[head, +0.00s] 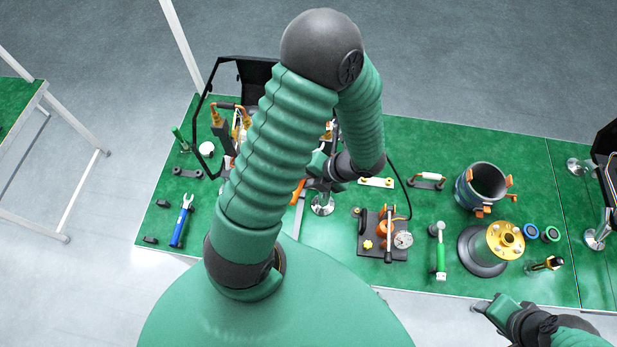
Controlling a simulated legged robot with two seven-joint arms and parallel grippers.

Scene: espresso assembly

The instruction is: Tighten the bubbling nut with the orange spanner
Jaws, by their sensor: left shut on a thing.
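My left gripper (318,180) hangs over the middle of the green table, its fingers small and dark. It is shut on the orange spanner (298,191), which shows only as a short orange strip beside my arm, with a grey part below it. My arm hides much of the spanner. The machine with copper pipes (215,115) stands behind my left arm, largely covered. I cannot make out the bubbling nut or whether the spanner touches it. My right gripper (484,306) is at the table's front edge on the right, away from the machine; its jaws are unclear.
A blue spanner (182,222) lies front left. A dark plate with a gauge (402,240), a green-handled tool (439,255), a gold-flanged part (505,240) and a dark cylinder (484,184) stand to the right. The green table (440,142) is clear along the back right.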

